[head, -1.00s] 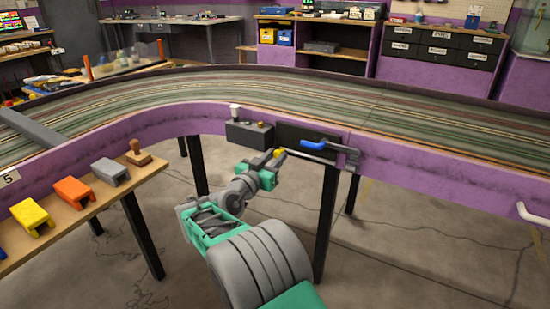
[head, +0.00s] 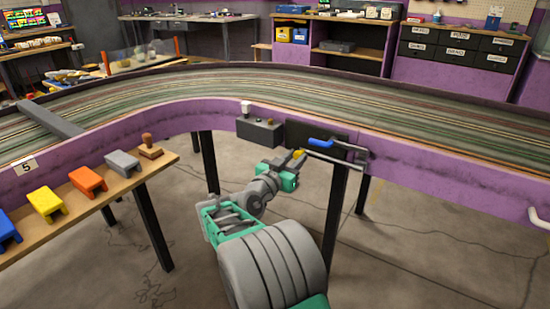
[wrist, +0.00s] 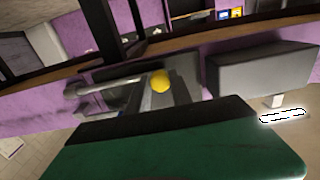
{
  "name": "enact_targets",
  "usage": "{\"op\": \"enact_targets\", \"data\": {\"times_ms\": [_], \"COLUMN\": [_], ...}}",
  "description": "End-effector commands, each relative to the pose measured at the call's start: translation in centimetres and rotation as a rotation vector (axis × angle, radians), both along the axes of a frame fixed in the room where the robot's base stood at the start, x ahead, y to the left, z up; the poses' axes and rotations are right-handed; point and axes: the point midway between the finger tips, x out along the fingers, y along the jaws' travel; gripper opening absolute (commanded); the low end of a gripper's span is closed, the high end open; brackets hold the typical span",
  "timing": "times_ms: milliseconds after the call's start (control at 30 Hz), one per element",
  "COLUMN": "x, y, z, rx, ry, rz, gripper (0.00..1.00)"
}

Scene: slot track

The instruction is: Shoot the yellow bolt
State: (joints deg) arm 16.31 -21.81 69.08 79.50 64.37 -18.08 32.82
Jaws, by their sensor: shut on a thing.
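The yellow bolt shows as a yellow knob (head: 298,154) at the left end of a thin grey rod beside the purple track wall. The rod runs right into a grey bracket (head: 361,160) on the wall. My gripper (head: 293,163) is at the knob, shut on it from the front left. In the wrist view the yellow knob (wrist: 160,81) sits between the grey fingers, with the rod reaching left from it. The fingertips are partly hidden by my gripper body.
A blue lever (head: 320,142) is just above the rod. A grey control box (head: 260,133) is on the wall to the left. A wooden shelf (head: 120,187) at left bears coloured blocks and a stamp. A dark table leg (head: 337,205) stands close to my gripper.

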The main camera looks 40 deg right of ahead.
Motion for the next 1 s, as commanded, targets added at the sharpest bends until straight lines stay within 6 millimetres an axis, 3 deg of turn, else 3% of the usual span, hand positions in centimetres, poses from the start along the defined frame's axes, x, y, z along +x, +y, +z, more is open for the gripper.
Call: {"op": "enact_targets", "data": {"times_ms": [433, 467, 500, 700, 1000], "x": [-1.00, -1.02, -1.01, -0.72, -0.47], "y": [-0.39, -0.38, -0.37, -0.15, 0.37], "z": [-0.37, -0.37, -0.36, -0.32, -0.19], "rx": [0.003, 0.003, 0.003, 0.002, 0.002], "ry": [0.009, 0.009, 0.009, 0.007, 0.005], "rz": [-0.006, -0.007, -0.007, 0.001, 0.009], "gripper": [0.00, 0.28, 0.31, 0.48, 0.48]}}
